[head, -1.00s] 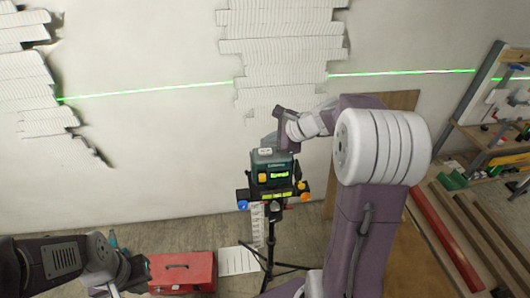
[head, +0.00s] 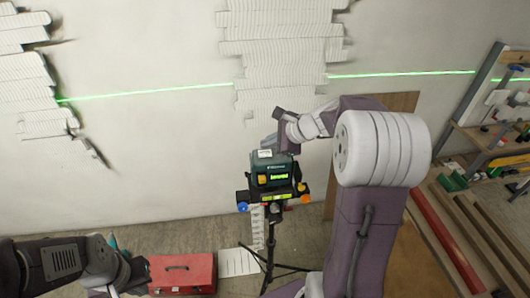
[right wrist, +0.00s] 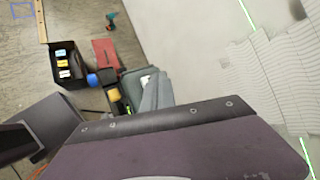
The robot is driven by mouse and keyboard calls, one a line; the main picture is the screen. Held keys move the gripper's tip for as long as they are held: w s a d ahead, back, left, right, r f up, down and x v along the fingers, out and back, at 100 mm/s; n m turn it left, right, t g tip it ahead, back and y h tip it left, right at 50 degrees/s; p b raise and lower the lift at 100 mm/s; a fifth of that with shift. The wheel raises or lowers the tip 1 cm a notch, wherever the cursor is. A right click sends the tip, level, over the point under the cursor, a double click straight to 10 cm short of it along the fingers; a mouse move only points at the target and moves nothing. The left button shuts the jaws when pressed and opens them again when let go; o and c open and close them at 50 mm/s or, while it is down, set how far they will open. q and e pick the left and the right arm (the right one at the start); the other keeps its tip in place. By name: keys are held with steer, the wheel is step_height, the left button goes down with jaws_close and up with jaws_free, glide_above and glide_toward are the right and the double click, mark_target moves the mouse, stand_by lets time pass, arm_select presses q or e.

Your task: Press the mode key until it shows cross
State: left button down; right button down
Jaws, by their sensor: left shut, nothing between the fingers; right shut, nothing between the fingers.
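A dark green laser level (head: 272,171) stands on a black tripod (head: 271,228) in front of the wall. Its front has a lit green display (head: 279,177), too small to read, and a yellow-orange button (head: 262,180). A small white label or key (head: 265,154) shows on its top. One horizontal green line (head: 150,92) crosses the wall; no vertical line shows. My right gripper (head: 269,143) is shut and empty, just above the level's top; contact cannot be told. Its grey fingers also show in the right wrist view (right wrist: 155,92). My left gripper (head: 138,278) is shut at lower left, away from the level.
A red toolbox (head: 182,273) stands on the floor by the tripod. White slatted reliefs (head: 283,50) are on the wall. A wooden shelf (head: 500,130) with tools and long boards are at the right.

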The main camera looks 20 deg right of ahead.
mark_target(268, 153)
steer(key=shift+f, duration=0.1)
stand_by(0.6)
steer(key=shift+f+b, duration=0.35)
steer(key=shift+b, duration=0.05)
steer(key=shift+f+b, duration=0.45)
stand_by(0.5)
steer(key=shift+r+p, duration=0.8)
steer(key=shift+r, duration=0.1)
step_height(268, 153, up, 5)
steer(key=p, duration=0.4)
steer(key=shift+r+p, duration=0.1)
steer(key=shift+p, duration=0.3)
